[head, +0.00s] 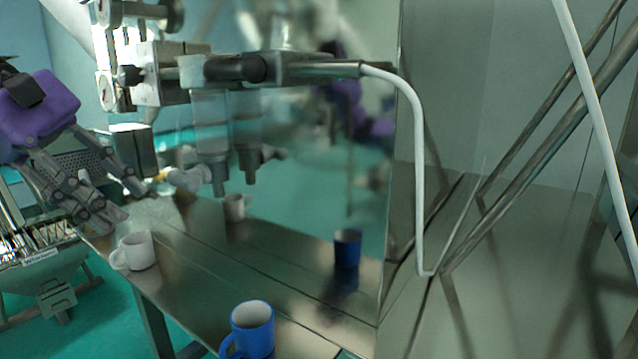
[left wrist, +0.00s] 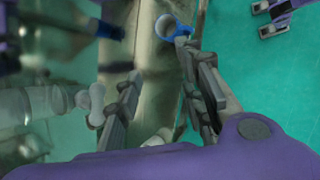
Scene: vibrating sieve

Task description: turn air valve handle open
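My left gripper (head: 125,203) comes in from the left in the head view, its purple body tilted and its fingers spread and empty. A small whitish knob-like handle (head: 190,178) sits just right of its fingertips, below the air unit with clear bowls (head: 212,125). I take it for the air valve handle. In the left wrist view the pale handle (left wrist: 92,102) lies just left of the left finger, outside the open gap (left wrist: 158,60), with no clear contact. My right gripper (left wrist: 262,20) shows partly at the top right of that view, its fingers apart and empty.
A metal table (head: 180,290) carries a white mug (head: 138,251) and a blue mug (head: 252,330). A shiny steel panel (head: 310,190) behind it mirrors the mugs. A white hose (head: 418,150) hangs from the air unit.

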